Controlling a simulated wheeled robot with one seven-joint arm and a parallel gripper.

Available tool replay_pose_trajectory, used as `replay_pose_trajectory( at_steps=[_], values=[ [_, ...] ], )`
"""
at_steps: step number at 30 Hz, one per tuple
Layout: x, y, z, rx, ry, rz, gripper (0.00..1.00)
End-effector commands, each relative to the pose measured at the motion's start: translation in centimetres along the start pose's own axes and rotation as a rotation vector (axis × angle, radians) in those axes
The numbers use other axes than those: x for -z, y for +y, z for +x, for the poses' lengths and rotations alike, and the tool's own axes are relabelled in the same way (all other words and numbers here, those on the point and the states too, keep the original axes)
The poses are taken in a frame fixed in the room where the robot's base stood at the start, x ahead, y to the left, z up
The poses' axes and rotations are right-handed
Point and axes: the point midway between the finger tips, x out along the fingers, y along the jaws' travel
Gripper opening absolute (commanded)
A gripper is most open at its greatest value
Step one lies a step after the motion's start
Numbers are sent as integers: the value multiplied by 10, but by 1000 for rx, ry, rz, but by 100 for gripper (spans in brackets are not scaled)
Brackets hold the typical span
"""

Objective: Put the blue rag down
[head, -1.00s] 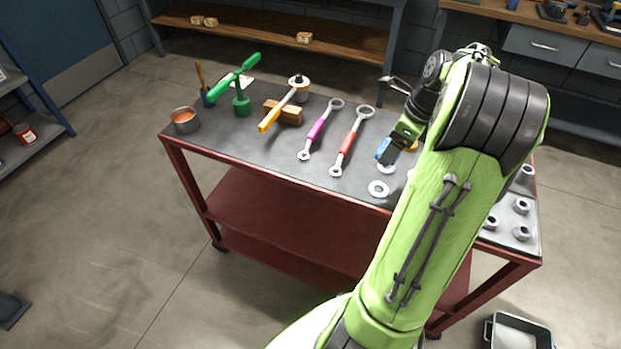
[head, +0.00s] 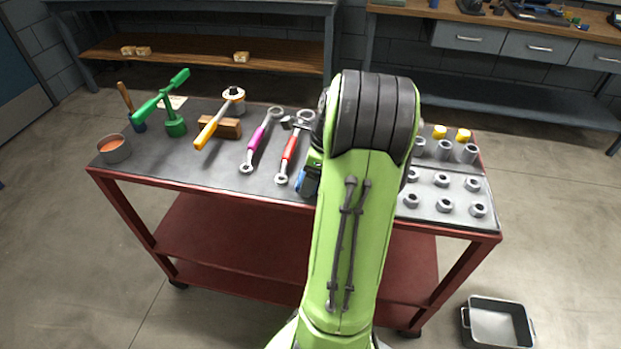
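My gripper (head: 309,178) is low over the middle of the table, just right of the red wrench, and mostly hidden behind my green arm. A small blue patch (head: 301,184) shows at its end. I cannot tell whether this is the blue rag or part of the gripper. No other blue cloth shows on the table. The fingers are too hidden to show whether they are open or shut, or whether they touch the tabletop.
Several grey nuts (head: 443,180) stand right. A grey tray (head: 497,322) lies on the floor.

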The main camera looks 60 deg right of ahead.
Motion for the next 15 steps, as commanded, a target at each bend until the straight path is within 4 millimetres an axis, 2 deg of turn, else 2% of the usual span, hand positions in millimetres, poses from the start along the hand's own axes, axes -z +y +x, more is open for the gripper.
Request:
replay_pose_trajectory(
  at_steps=[13, 14, 15],
  values=[
    [3, 0, 10, -1, 0, 1, 49],
    [3, 0, 11, -1, 0, 1, 75],
    [3, 0, 10, -1, 0, 1, 81]
  ],
)
